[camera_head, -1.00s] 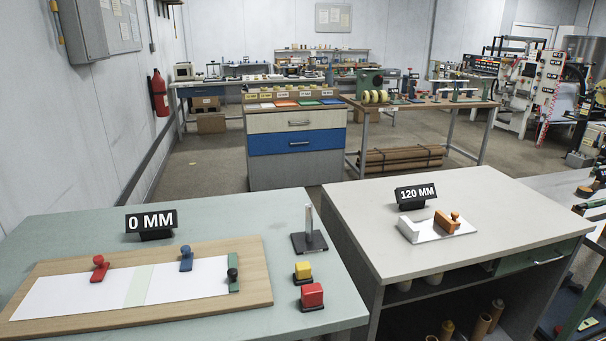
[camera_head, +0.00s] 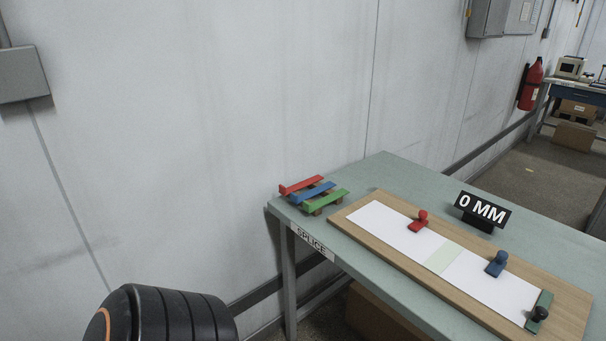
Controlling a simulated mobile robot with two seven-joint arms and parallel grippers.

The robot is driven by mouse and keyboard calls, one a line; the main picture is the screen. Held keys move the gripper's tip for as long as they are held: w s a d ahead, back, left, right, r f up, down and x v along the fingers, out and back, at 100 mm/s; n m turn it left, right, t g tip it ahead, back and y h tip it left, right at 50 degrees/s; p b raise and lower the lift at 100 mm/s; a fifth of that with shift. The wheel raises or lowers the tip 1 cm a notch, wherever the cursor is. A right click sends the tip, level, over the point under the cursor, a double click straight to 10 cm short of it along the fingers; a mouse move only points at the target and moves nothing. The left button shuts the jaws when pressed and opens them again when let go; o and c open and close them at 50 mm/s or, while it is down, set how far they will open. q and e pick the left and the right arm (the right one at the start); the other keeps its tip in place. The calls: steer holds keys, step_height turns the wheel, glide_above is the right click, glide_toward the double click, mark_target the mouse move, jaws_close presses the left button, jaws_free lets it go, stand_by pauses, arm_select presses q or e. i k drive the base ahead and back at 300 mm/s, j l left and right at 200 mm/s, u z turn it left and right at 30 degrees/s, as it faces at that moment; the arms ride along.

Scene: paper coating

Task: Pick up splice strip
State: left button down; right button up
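Three coloured strips, red (camera_head: 301,185), blue (camera_head: 312,192) and green (camera_head: 326,202), lie side by side on small brown supports at the left end of the green table. I cannot tell if one of them is the splice strip. A white sheet (camera_head: 381,223) lies on a wooden board (camera_head: 357,236), with a pale green band (camera_head: 442,257) across its middle. Neither gripper is in view.
The table (camera_head: 388,169) has a "SPLICE" label (camera_head: 310,241) on its front edge and a "0 MM" sign (camera_head: 482,211) behind the board. A wall runs close behind the table's left end. A fire extinguisher (camera_head: 530,86) hangs farther back. Floor shows beyond the table at right.

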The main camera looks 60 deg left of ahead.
mark_target(297, 199)
steer(key=k+u, duration=0.1)
steer(key=u, duration=1.75)
